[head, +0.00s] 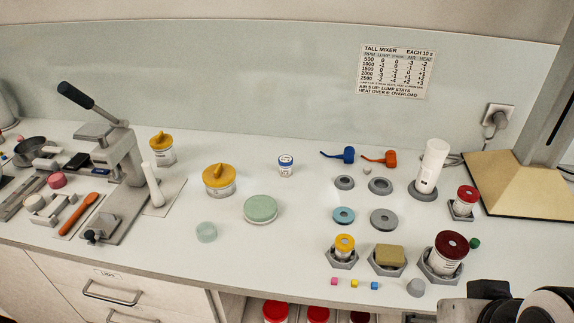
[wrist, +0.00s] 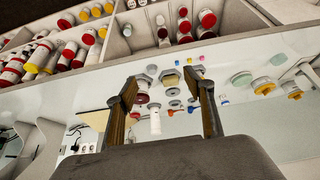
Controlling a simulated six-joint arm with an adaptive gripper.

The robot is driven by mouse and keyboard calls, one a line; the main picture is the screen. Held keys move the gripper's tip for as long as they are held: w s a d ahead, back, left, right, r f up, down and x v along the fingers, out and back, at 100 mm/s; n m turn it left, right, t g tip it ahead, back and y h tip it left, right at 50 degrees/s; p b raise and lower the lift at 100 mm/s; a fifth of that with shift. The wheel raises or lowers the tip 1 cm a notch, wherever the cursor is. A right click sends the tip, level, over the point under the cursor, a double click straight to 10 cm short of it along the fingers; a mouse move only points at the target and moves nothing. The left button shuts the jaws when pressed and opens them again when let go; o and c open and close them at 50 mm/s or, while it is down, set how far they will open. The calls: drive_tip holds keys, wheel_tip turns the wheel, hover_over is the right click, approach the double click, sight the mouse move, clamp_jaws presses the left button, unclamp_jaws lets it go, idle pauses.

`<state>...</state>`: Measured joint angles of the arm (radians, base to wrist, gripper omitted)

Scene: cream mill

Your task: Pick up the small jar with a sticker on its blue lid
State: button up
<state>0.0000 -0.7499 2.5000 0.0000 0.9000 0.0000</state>
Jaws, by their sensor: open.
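The small jar (head: 286,167) is white with a blue lid and stands upright near the middle of the bench in the head view. A pale patch shows on its lid, too small to read as a sticker for certain. In the wrist view a small bluish-white jar (wrist: 225,99) appears just right of the right finger. My gripper (wrist: 160,79) is open, its two fingers wide apart with nothing held between them. It is well away from the jar. Dark parts of my arm show at the lower right of the head view.
A yellow-lidded jar (head: 219,180) and a green round lid (head: 260,209) stand left of the jar. Blue (head: 342,154) and orange (head: 381,158) scoops lie right of it. Grey ring holders, some with jars, fill the right. Bench around the jar is clear.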

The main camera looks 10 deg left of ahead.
drive_tip(key=shift+c, duration=0.3)
idle(0.4)
drive_tip(key=w+a+r+n+t, duration=0.1)
drive_tip(key=w+a+t, duration=0.15)
drive_tip(key=w, duration=1.35)
drive_tip(key=w+a+r+n+t, duration=0.1)
drive_tip(key=w+a+t, duration=0.15)
drive_tip(key=w, duration=1.25)
drive_tip(key=n+t+y, duration=0.1)
drive_tip(key=n+y, duration=0.4)
drive_tip(key=y, duration=0.2)
approach(287, 159)
drive_tip(key=shift+w+f, duration=0.2)
drive_tip(key=shift+w, duration=0.75)
drive_tip(key=shift+a+f+y, duration=0.4)
drive_tip(key=shift+a+f, duration=0.05)
drive_tip(key=shift+a, duration=0.05)
drive_tip(key=shift+w+a, duration=0.1)
drive_tip(key=shift+w, duration=0.1)
drive_tip(key=shift+x, duration=1.15)
